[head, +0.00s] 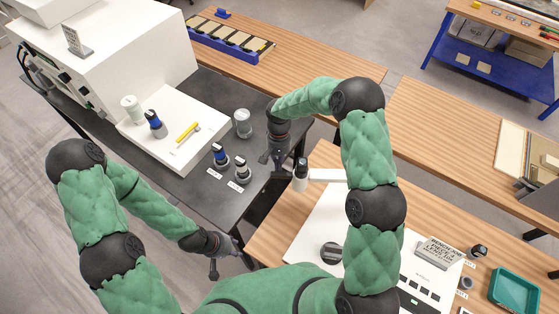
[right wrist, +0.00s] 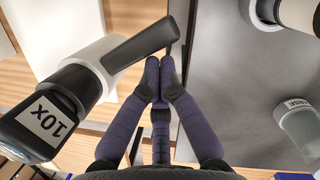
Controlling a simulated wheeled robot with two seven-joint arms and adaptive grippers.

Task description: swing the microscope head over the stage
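The microscope head (head: 300,177) is a dark and white cylinder at the left end of a white arm (head: 328,175). The dark round stage (head: 331,253) sits on the white base (head: 308,240), in front of and to the right of the head. My right gripper (head: 266,160) is left of the head. Its fingertips (right wrist: 160,66) are together close to the handle's end; contact is unclear. My left gripper (head: 214,270) hangs low, apart from everything; its opening is unclear.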

